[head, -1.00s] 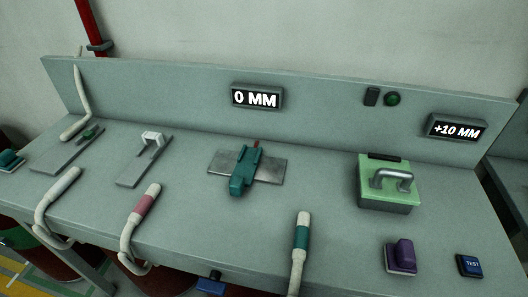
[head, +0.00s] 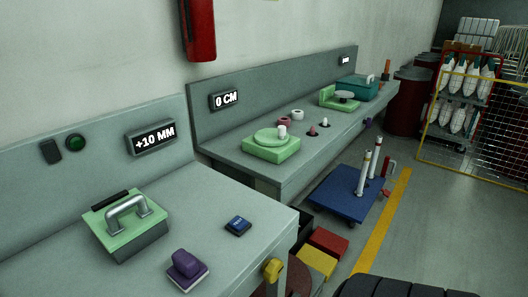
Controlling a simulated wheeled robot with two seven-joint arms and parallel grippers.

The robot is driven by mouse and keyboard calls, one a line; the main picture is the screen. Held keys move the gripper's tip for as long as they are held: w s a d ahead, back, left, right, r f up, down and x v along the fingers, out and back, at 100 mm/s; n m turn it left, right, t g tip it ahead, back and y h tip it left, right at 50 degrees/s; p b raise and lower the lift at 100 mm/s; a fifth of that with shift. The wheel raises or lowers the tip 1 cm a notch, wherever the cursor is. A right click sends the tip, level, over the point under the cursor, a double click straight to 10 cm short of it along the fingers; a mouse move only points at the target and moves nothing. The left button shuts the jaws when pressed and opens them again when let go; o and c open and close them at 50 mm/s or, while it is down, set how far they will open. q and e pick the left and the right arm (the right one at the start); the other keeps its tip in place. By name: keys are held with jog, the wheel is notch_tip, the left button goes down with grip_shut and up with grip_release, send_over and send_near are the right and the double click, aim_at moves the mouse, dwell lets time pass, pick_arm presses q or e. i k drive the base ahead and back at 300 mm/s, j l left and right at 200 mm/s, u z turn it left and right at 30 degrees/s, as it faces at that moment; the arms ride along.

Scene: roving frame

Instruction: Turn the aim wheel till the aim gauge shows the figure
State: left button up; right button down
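On the far bench, a pale green round wheel (head: 271,137) with a white upright knob (head: 282,131) sits on a green box. I cannot tell from any label which is the aim wheel or aim gauge. Neither gripper is in view.
The near bench (head: 222,262) holds a green box with a grey handle (head: 128,213), a purple switch (head: 186,266) and a blue button (head: 238,225). A blue trolley (head: 345,200), red bin (head: 329,243) and yellow bin (head: 317,262) stand below.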

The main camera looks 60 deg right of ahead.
aim_at(272, 270)
jog(key=z, duration=2)
